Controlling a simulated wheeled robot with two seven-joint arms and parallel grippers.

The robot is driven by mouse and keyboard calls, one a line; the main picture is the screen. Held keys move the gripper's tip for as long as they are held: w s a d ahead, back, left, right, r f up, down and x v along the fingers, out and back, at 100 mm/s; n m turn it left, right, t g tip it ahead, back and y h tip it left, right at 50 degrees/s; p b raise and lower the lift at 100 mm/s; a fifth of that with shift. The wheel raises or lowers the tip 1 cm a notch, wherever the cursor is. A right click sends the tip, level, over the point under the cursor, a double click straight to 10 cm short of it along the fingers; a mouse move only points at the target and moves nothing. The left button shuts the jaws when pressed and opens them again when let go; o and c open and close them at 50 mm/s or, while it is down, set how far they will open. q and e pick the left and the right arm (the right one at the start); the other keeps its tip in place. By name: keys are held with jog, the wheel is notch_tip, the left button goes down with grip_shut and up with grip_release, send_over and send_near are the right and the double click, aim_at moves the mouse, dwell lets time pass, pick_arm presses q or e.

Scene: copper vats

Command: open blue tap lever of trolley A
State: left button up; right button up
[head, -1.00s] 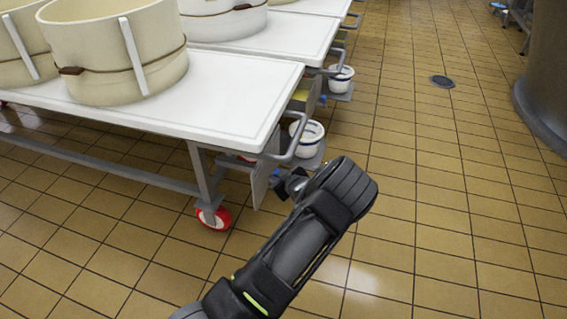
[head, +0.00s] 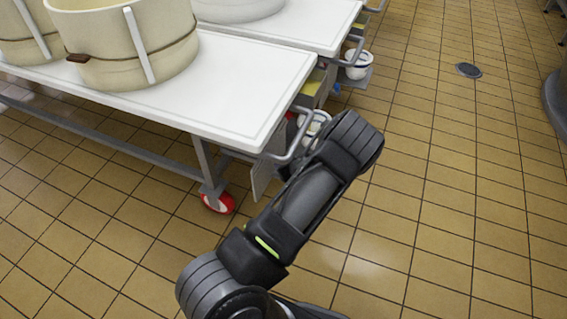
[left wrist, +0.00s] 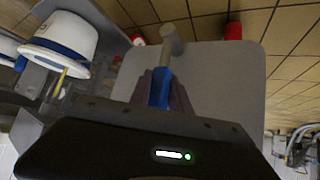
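The blue tap lever (left wrist: 160,88) shows in the left wrist view, with a pale metal tap stem (left wrist: 170,42) beyond it. My left gripper (left wrist: 163,82) has its two grey fingers close against both sides of the lever and appears shut on it. In the head view my left arm reaches past the front corner of the nearest white-topped trolley (head: 225,95); its gripper and the lever are hidden there. The trolley's name is not readable. A flat grey panel (left wrist: 225,85) lies behind the tap. My right gripper is in neither view.
A white bucket with a blue band (left wrist: 62,38) is beside the gripper in the left wrist view. A bent trolley handle (head: 290,150) and a red caster (head: 218,202) are near my arm. A cream vat (head: 125,45) stands on top.

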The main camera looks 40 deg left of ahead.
pick_arm(q)
jog(key=o, duration=0.3)
jog(key=shift+r, duration=0.1)
jog(key=p+v, duration=0.2)
jog(key=v, duration=0.5)
jog(key=shift+s+d+r+p, duration=0.1)
jog(key=shift+d+r+p, duration=0.15)
jog(key=shift+p, duration=0.1)
jog(key=shift+f, duration=0.15)
